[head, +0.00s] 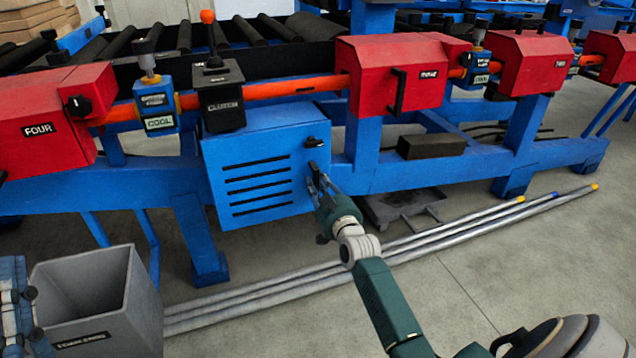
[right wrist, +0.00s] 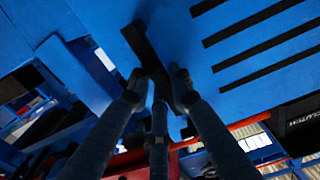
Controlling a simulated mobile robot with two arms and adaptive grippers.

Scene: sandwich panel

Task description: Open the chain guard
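The chain guard (head: 255,165) is a blue box panel with several dark slots, mounted under the machine rail. It looks closed. A small black latch or knob (head: 315,142) sits at its upper right. My right gripper (head: 318,178) is at the guard's right edge, just below that knob. In the right wrist view, a dark bar handle (right wrist: 148,52) on the blue face (right wrist: 210,75) runs between the fingers of my right gripper (right wrist: 158,82). The fingers are apart, with a small gap seen left of the bar. My left gripper is not in view.
Red housings (head: 395,75) and an orange shaft (head: 270,88) run above the guard. Long metal pipes (head: 425,240) lie on the floor in front. A grey bin (head: 130,310) stands at lower left. Open floor (head: 540,265) lies to the right.

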